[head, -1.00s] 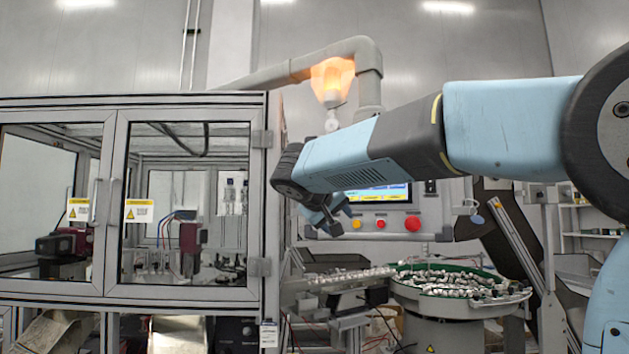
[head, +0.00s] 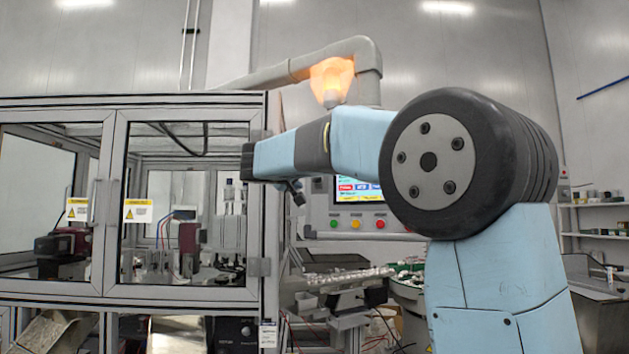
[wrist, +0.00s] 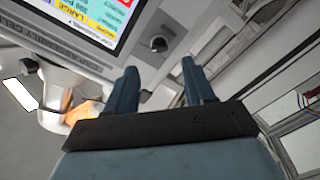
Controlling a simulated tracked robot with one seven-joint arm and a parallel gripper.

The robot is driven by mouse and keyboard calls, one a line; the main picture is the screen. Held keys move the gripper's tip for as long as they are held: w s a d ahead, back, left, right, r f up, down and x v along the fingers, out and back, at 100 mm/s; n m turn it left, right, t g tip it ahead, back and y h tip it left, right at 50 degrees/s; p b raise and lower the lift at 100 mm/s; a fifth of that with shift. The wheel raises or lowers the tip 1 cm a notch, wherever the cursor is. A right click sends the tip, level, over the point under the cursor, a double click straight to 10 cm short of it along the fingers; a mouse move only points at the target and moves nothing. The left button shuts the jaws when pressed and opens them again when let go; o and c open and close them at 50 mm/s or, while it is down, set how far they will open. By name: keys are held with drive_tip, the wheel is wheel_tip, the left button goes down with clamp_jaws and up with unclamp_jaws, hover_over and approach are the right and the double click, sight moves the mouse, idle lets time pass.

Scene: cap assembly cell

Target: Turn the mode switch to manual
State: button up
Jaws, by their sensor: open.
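A dark rotary switch (wrist: 158,44) with a small handle, which looks like the mode switch, sits near the edge of the control panel (wrist: 135,65) in the wrist view. Its setting is too small to read. My gripper (wrist: 160,66) is open and empty. Its two blue fingers point toward the panel edge, with the switch just beyond and between the tips; I see no contact. In the head view, my gripper (head: 298,192) hangs at the panel's left side, partly hidden by my arm. The switch is not discernible there.
The panel has a lit screen (head: 358,190) and green (head: 333,224), yellow (head: 356,223) and red (head: 380,223) buttons. The glazed machine enclosure (head: 262,220) stands close on the left. A parts feeder (head: 408,285) stands below. An orange lamp (head: 332,80) glows above.

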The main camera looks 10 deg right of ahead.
drive_tip(key=x, duration=0.6)
drive_tip(key=shift+w+d, duration=0.3)
